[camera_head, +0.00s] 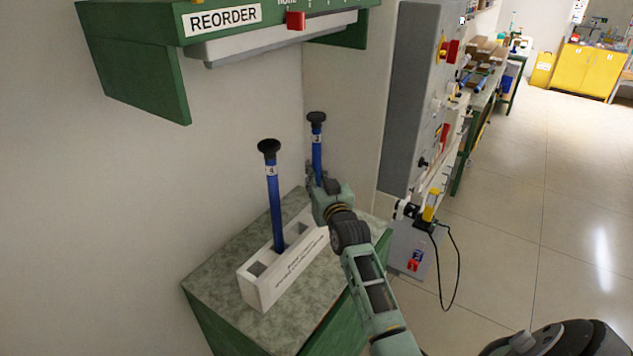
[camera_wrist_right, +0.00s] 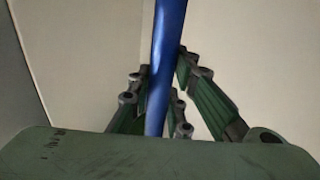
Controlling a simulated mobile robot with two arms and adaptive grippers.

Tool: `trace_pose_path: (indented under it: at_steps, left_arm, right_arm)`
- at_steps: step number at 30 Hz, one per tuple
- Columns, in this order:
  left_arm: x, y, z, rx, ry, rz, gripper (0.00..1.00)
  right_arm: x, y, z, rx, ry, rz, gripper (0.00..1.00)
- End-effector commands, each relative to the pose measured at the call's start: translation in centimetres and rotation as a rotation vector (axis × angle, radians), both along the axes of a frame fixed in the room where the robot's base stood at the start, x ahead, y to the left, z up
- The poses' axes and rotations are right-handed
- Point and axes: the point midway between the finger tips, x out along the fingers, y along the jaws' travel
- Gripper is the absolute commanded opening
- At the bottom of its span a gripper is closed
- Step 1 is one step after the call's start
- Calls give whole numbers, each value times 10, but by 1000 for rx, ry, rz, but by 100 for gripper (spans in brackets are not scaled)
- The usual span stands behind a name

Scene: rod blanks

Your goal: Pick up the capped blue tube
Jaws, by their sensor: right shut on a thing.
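Two blue tubes with black caps show in the head view. One capped blue tube (camera_head: 275,195) stands upright in a slot of the white block (camera_head: 262,290). The other capped blue tube (camera_head: 317,150) is farther back, upright, with its lower part hidden behind my right gripper (camera_head: 318,180). My right gripper is shut on this farther tube. In the right wrist view the blue tube (camera_wrist_right: 165,65) runs between the green fingers of the gripper (camera_wrist_right: 158,105). Whether the tube's lower end is in the block is hidden. My left gripper is not in view.
The white block stands on a speckled-top green cabinet (camera_head: 215,275) against the wall, with an empty square slot at its near end. A green shelf (camera_head: 140,70) with a REORDER label hangs above left. A grey panel (camera_head: 412,100) stands at the right, with open floor beyond.

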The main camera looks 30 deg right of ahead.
Motion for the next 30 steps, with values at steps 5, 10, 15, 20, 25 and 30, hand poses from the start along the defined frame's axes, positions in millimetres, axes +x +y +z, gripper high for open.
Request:
trace_pose_path:
  at_steps: [5,10,15,20,25,30]
  left_arm:
    - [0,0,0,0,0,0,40]
    - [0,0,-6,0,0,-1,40]
    - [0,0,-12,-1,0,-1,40]
    - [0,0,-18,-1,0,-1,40]
    - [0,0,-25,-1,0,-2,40]
    - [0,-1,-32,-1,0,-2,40]
  right_arm:
    - [0,0,1,0,-1,0,0]
    - [-2,1,4,0,-3,0,0]
    - [-3,1,23,-2,-7,0,0]
    - [-4,1,53,-2,-8,0,0]
    - [-4,1,87,-3,-7,-1,0]
    - [-6,2,119,-2,-6,0,0]
